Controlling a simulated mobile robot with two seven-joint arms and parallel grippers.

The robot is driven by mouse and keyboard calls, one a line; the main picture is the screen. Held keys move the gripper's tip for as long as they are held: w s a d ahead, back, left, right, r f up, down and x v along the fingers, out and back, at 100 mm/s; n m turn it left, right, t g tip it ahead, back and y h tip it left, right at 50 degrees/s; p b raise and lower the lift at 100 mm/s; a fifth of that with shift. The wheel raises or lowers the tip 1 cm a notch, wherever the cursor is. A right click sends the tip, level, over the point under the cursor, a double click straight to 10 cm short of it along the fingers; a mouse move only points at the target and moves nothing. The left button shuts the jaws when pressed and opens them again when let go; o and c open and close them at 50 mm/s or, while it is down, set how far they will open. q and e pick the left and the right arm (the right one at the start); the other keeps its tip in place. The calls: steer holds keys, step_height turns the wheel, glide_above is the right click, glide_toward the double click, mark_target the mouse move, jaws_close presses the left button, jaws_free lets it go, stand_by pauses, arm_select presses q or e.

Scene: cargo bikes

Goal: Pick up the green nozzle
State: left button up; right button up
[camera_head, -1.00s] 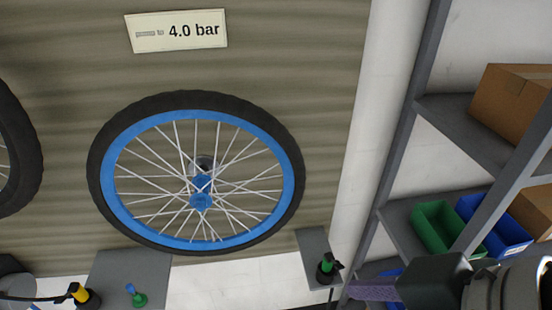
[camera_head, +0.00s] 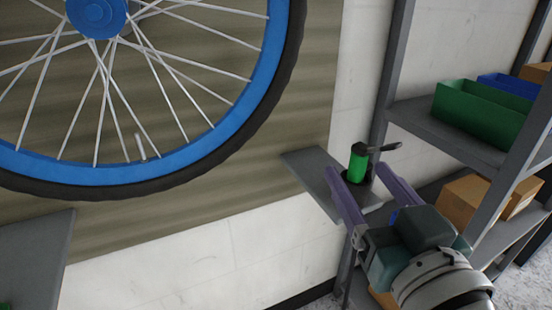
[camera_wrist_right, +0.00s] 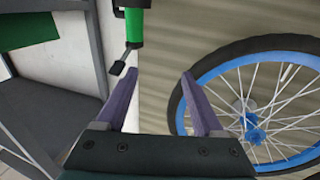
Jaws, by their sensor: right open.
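The green nozzle (camera_head: 358,165), a green cylinder with a black top and side lever, stands upright on the small grey shelf (camera_head: 311,168) right of the wheel. My right gripper (camera_head: 356,171) is open, its two purple fingers pointing at the nozzle from the near side. In the right wrist view the nozzle (camera_wrist_right: 134,28) shows beyond the fingertips, nearer the left finger than the middle of the opening. That view shows my right gripper (camera_wrist_right: 161,76) empty. My left gripper is not in view.
A blue-rimmed wheel (camera_head: 268,88) is up at the left, with a second grey shelf (camera_head: 35,258) below it. A grey rack (camera_head: 440,125) stands close on the right, holding a green bin (camera_head: 480,110), a blue bin (camera_head: 508,85) and cardboard boxes (camera_head: 465,200).

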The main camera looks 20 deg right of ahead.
mark_target(361, 164)
steer(key=w+d+f+m+h+b, duration=0.1)
steer(key=w+d+f+h, duration=0.1)
steer(key=w+d+f, duration=0.1)
steer(key=shift+w+d+f+g+b, duration=0.25)
steer(key=shift+w+d+g+b, duration=0.05)
steer(key=shift+w+d, duration=0.1)
steer(key=x, duration=0.2)
steer(key=b+x, duration=0.1)
steer(key=x, duration=0.2)
steer(key=shift+w+d+f, duration=0.1)
steer(key=shift+d+f, duration=0.05)
steer(key=shift+d, duration=0.35)
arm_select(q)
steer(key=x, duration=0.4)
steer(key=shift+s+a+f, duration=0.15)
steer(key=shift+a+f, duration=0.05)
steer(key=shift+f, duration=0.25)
arm_select(e)
jaws_close()
